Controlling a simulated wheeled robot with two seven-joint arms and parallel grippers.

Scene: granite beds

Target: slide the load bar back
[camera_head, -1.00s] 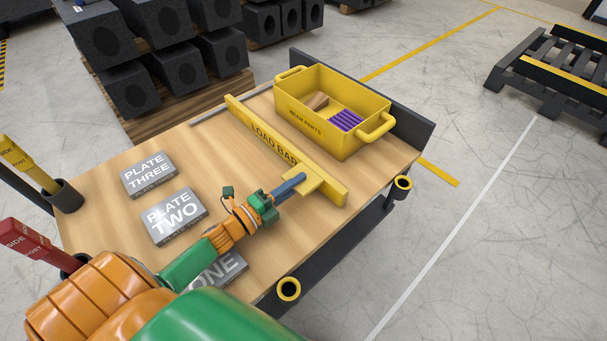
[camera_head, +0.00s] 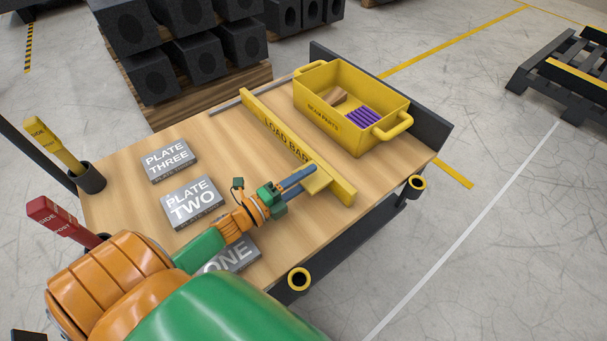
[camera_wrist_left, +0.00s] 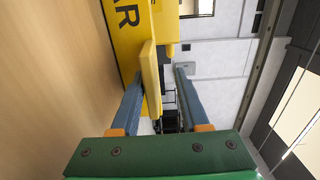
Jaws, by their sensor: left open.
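The yellow load bar (camera_head: 285,141) lies across the wooden table top, between the plates and the yellow bin. A yellow tab sticks out from its near side toward my arm. My left gripper (camera_head: 303,180) is at this tab with its blue fingers spread. In the left wrist view the tab (camera_wrist_left: 151,80) stands between the two open fingers (camera_wrist_left: 160,100), close to the left one; I cannot tell whether they touch. The word end "AR" shows on the bar at the top. My right gripper is in no view.
The yellow bin (camera_head: 330,117) with purple rods stands behind the bar, against a dark back edge. Plate three (camera_head: 168,160), plate two (camera_head: 192,202) and a partly hidden plate one (camera_head: 234,258) lie on the near side. Red (camera_head: 62,222) and yellow (camera_head: 52,142) posts stand left.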

